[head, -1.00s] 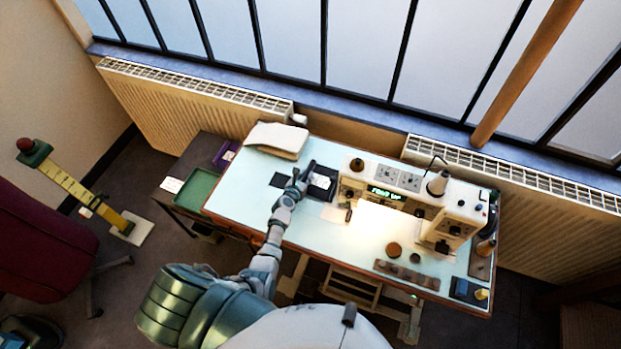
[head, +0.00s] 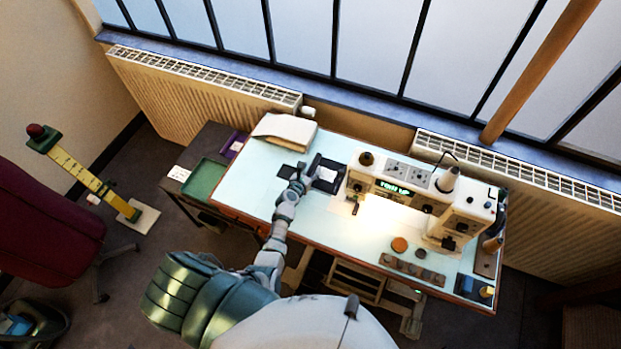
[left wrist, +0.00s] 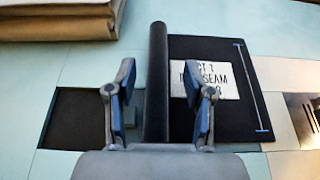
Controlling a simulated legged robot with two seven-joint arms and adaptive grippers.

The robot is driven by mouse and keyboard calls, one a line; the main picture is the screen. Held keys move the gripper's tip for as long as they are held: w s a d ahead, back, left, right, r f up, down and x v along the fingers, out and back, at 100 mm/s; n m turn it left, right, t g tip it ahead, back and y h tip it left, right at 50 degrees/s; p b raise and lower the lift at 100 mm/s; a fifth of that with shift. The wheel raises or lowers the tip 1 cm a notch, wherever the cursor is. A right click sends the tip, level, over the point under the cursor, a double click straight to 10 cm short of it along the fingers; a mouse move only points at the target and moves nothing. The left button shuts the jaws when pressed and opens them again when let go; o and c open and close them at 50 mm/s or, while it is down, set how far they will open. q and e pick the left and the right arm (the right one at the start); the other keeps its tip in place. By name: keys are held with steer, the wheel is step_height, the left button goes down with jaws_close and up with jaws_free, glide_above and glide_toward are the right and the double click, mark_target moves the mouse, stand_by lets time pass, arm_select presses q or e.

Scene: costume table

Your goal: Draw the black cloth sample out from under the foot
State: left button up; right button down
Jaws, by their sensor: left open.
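My left gripper (head: 299,176) is over the left half of the pale table, its fingers apart. In the left wrist view my left gripper (left wrist: 158,72) straddles a black bar or roll, touching nothing that I can make out. A flat black piece (left wrist: 72,118) lies left of it, partly behind a finger; it also shows in the head view (head: 287,171). A black panel (left wrist: 255,120) with a white lettered label lies right of the bar. I cannot tell which is the cloth sample. The sewing machine (head: 418,192) stands to the right; its foot area (head: 448,243) is small and unclear.
A thick pale book or folded stack (head: 284,131) lies at the back left. A green tray (head: 205,180) sits on a side table. An orange disc (head: 400,244) and a dark strip (head: 411,268) lie in front of the machine. The table's front left is clear.

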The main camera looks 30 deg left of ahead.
arm_select(q)
steer(key=v, duration=0.8)
steer(key=shift+d, duration=0.2)
steer(key=shift+a, duration=0.1)
steer(key=shift+r, duration=0.1)
